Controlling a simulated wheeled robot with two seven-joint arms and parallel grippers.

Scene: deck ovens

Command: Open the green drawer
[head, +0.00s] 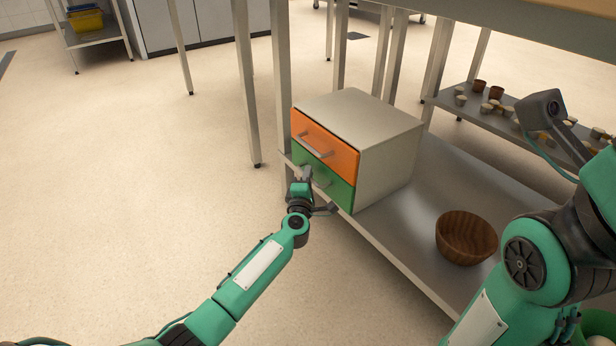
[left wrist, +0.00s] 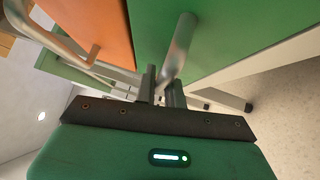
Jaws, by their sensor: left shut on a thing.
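The green drawer (head: 338,190) is the lower drawer of a grey two-drawer cabinet (head: 385,150). Its face looks flush with the orange drawer above it, and it also shows in the left wrist view (left wrist: 228,32). My left gripper (head: 302,174) is at the green drawer's front and hides part of it in the head view. In the left wrist view its fingers (left wrist: 161,88) are shut on the metal bar handle (left wrist: 180,45) of the green drawer. My right arm shows at the right of the head view, but its fingertips are not visible.
The orange drawer (head: 325,146) with its own handle (head: 314,147) sits just above. A wooden bowl (head: 466,238) stands on the metal shelf (head: 400,222) right of the cabinet. Table legs (head: 247,90) stand behind my left gripper. The floor at left is clear.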

